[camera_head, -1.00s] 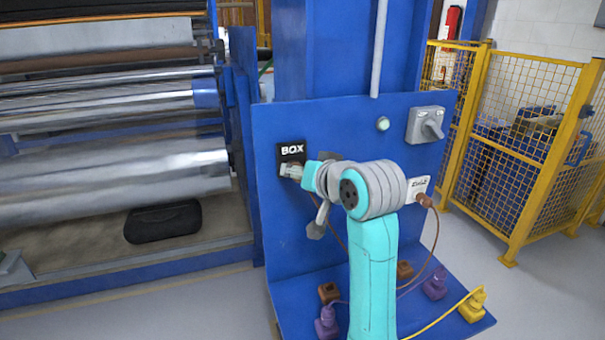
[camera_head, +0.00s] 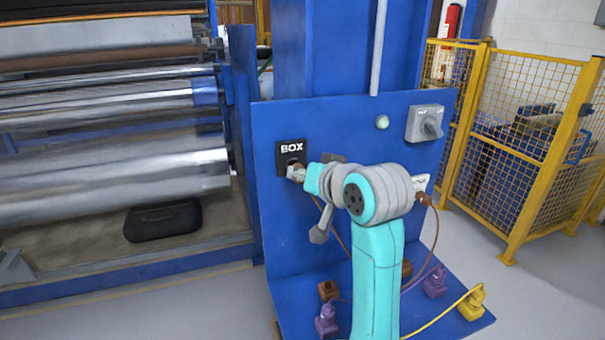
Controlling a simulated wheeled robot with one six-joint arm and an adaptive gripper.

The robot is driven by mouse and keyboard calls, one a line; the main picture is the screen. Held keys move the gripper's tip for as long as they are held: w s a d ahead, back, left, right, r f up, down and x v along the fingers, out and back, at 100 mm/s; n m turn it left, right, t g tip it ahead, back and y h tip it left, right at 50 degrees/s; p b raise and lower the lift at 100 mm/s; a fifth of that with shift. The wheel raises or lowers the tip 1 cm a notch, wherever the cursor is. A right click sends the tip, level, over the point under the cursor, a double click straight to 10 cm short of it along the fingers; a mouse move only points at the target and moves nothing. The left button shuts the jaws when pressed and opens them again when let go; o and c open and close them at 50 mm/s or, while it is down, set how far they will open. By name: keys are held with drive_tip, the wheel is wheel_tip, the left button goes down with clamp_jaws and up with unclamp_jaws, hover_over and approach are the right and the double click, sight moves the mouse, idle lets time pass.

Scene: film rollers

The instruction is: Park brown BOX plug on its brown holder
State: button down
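The black BOX socket panel (camera_head: 290,150) is on the upright blue board. My gripper (camera_head: 296,173) is just in front of the lower part of this panel, small and seen from behind my arm. A little brown, apparently the BOX plug (camera_head: 296,163), shows between gripper and panel; its seating and the grip on it are unclear. A brown cable (camera_head: 342,240) runs down from behind my wrist. A brown holder block (camera_head: 328,290) stands on the blue shelf at the left. Another brown block (camera_head: 407,268) is partly hidden behind my arm.
A second brown plug (camera_head: 424,199) sits at the white-labelled socket right of my wrist. Purple plugs (camera_head: 326,321) (camera_head: 434,282) and a yellow plug (camera_head: 472,304) stand on the shelf. A grey rotary switch (camera_head: 425,123) juts from the board. Large rollers are at left.

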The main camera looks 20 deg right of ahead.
drive_tip(key=shift+s, duration=1.7)
drive_tip(key=shift+s+r, duration=0.1)
